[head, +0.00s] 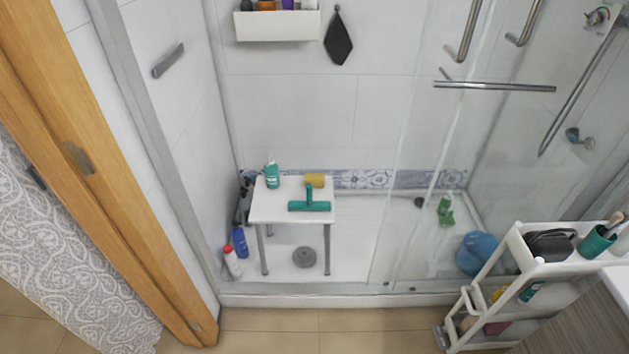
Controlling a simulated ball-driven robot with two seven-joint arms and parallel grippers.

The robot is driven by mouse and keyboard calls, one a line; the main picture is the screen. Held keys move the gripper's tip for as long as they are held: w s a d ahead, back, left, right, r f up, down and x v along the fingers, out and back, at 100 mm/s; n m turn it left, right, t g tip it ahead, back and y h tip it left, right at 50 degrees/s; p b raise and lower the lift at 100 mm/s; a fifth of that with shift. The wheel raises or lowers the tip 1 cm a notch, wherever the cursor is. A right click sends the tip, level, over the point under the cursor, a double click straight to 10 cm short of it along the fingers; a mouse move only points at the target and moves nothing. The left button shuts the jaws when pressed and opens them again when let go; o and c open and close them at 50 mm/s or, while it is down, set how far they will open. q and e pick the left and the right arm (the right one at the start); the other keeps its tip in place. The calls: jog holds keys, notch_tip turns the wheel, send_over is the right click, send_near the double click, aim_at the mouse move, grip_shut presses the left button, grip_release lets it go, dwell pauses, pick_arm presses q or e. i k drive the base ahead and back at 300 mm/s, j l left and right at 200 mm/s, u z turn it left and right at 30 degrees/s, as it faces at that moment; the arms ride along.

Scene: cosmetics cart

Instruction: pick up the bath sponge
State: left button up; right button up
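A yellow block that looks like the bath sponge (315,179) lies at the back right of the white stool (262,214) inside the shower. A teal squeegee (310,204) lies in front of it, its handle pointing back toward the sponge; I cannot tell whether they touch. A teal bottle (272,176) stands on the stool to the left of the sponge. Neither of my grippers shows in the head view.
A glass panel (430,200) closes the shower's right side; the left side is open above a low sill (300,299). Bottles (240,241) stand on the floor left of the stool. A white cart (510,243) stands at right. A wooden door frame (85,165) is at left.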

aim_at(316, 179)
jog(key=i+z, duration=0.15)
jog(key=z, duration=0.2)
jog(key=i+z, duration=0.15)
jog(key=z, duration=0.2)
jog(key=i+j+z, duration=0.15)
jog(key=z, duration=0.2)
